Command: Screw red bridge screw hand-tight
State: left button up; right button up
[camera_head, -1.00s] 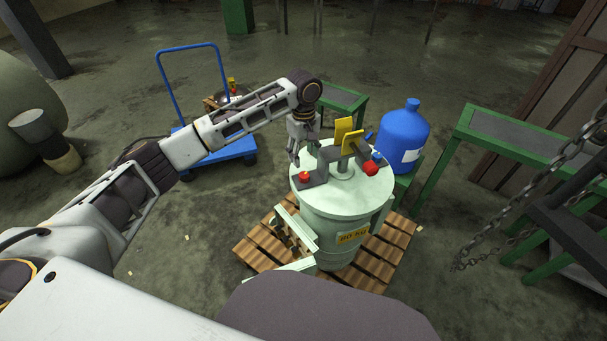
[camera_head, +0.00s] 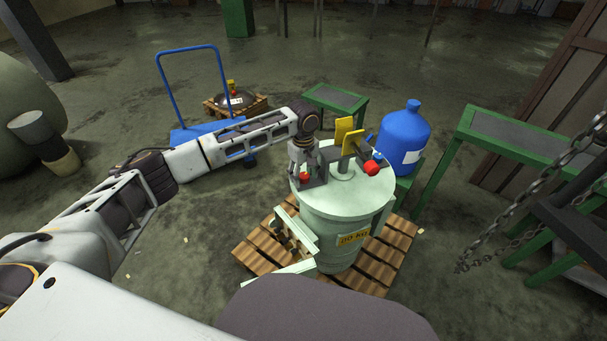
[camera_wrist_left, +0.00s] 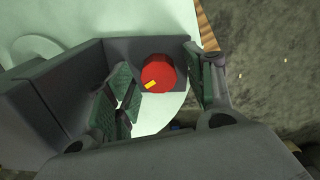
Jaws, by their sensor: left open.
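The red bridge screw (camera_head: 304,176) sits on the left foot of the grey bridge (camera_head: 322,170), on top of the pale green drum (camera_head: 335,205). My left gripper (camera_head: 303,167) points down over this screw and partly hides it. In the left wrist view the round red screw (camera_wrist_left: 160,68), with a small yellow mark, lies between the two open fingers. There is a visible gap to the finger on each side. The grey bridge (camera_wrist_left: 65,85) fills the left of that view. My right gripper is not in view.
A second red knob (camera_head: 371,168) and yellow plates (camera_head: 346,135) are at the drum's top right. A blue bottle (camera_head: 404,138) stands behind right. The drum stands on a wooden pallet (camera_head: 390,255). A blue cart (camera_head: 192,132) is behind my left arm.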

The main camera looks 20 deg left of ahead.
pick_arm(q)
jog(key=shift+c, duration=0.2)
jog(key=c, duration=1)
jog(key=shift+r+p, duration=0.1)
jog(key=shift+p, duration=0.2)
